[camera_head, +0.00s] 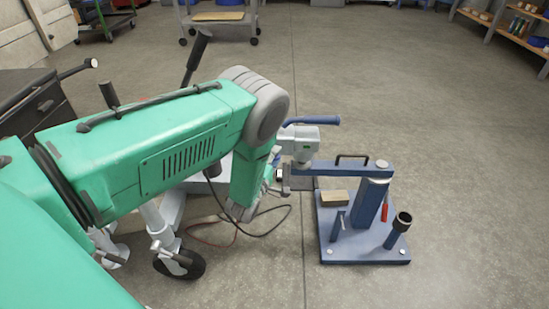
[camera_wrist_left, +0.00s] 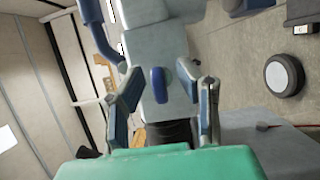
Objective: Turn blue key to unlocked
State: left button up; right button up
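The blue key (camera_wrist_left: 158,85) shows in the left wrist view as a small upright oval knob on a grey housing (camera_wrist_left: 160,55). My left gripper (camera_wrist_left: 158,74) is open, with one finger on each side of the key. A gap shows between the key and each finger, so neither appears to touch it. In the head view my green left arm reaches in from the left, and its gripper (camera_head: 274,184) is low beside the grey unit (camera_head: 299,139). The key is hidden there behind my arm. My right gripper is in neither view.
A blue handle (camera_head: 322,120) sticks out from the grey unit. A blue stand (camera_head: 365,249) with posts and a cup-like holder (camera_head: 402,220) is at right. A caster wheel (camera_head: 180,264) and loose cable (camera_head: 262,232) lie below my arm. The floor at right is clear.

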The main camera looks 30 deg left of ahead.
pick_arm(q)
jog(key=shift+d+r, duration=0.15)
jog(key=shift+d, duration=0.35)
grip_shut()
jog(key=shift+a, duration=0.5)
jog(key=shift+a+f, duration=0.3)
jog(key=shift+a, duration=0.2)
jog(key=shift+d, duration=0.1)
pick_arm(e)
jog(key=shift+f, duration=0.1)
pick_arm(q)
jog(key=shift+s+d, duration=0.1)
jog(key=shift+d, duration=0.1)
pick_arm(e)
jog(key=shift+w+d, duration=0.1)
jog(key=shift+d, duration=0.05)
